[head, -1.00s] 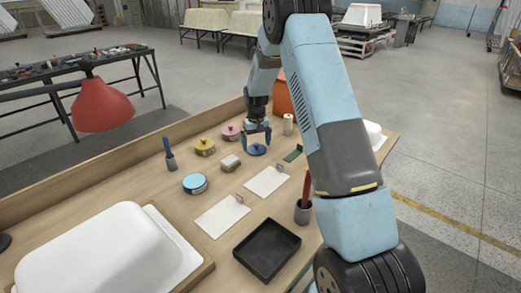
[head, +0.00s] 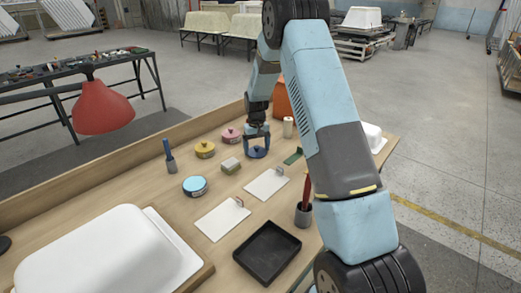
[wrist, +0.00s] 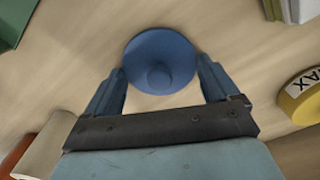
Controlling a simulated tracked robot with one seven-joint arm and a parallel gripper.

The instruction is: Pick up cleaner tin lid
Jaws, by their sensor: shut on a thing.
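The blue round lid (head: 257,153) with a knob in its middle is at the far part of the workbench in the head view. It also shows from above in the wrist view (wrist: 160,58). My gripper (head: 257,148) is shut on the lid, with one blue finger at each side of its rim, as the wrist view also shows (wrist: 161,82). I cannot tell whether the lid touches the bench. A light-blue tin (head: 195,186) stands nearer, to the left, with no knob showing on top.
A yellow tin (head: 205,149), a pink tin (head: 231,136) and a small block (head: 230,165) stand left of the lid. A cream cylinder (head: 288,127) and a green item (head: 293,156) are to its right. White sheets (head: 222,218) and a black tray (head: 267,253) lie nearer.

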